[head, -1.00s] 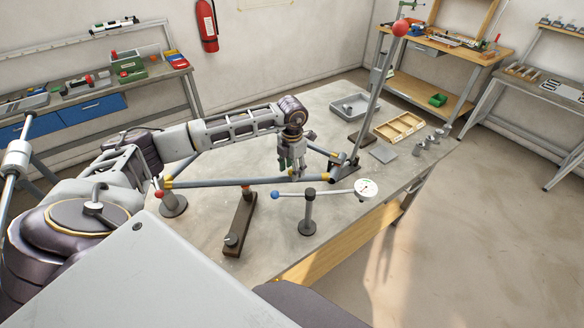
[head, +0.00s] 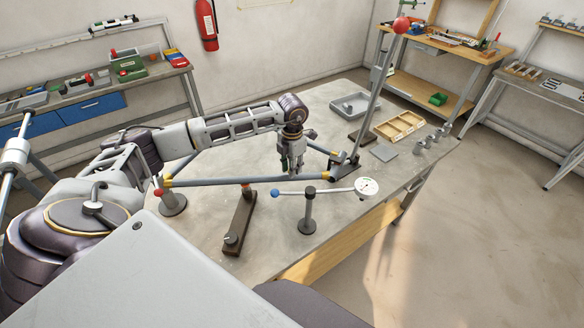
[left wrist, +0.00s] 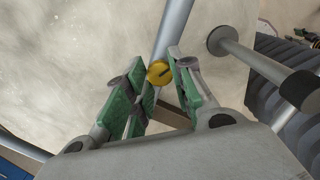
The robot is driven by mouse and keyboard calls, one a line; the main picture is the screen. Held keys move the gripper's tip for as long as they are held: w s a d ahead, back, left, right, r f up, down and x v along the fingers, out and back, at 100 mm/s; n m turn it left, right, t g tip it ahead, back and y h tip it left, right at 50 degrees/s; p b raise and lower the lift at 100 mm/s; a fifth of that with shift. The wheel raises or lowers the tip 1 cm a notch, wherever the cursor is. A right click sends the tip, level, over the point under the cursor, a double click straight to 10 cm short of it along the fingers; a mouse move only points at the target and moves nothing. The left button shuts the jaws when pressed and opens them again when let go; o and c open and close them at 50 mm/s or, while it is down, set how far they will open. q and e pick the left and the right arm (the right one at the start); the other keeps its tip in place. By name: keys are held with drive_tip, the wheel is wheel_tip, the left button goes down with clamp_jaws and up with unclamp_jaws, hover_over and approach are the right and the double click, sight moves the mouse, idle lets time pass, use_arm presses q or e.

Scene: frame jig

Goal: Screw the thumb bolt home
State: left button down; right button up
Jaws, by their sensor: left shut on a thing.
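My right gripper is in neither view.
A dial gauge (head: 367,188) on a post stands in front of the frame. A dark bar (head: 240,222) lies to its left. A tall lever with a red ball (head: 401,26) rises behind. A grey tray (head: 356,106) and wooden tray (head: 399,127) lie farther back.

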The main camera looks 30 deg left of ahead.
use_arm(q)
drive_tip(key=shift+f+m+b, duration=0.1)
drive_tip(key=shift+m+b, duration=1.65)
drive_tip(key=shift+m, duration=0.05)
drive_tip(key=shift+m+b, duration=0.5)
drive_tip(key=shift+m, duration=0.5)
drive_tip(key=c, duration=1.2)
unclamp_jaws()
drive_tip(key=shift+o, duration=0.2)
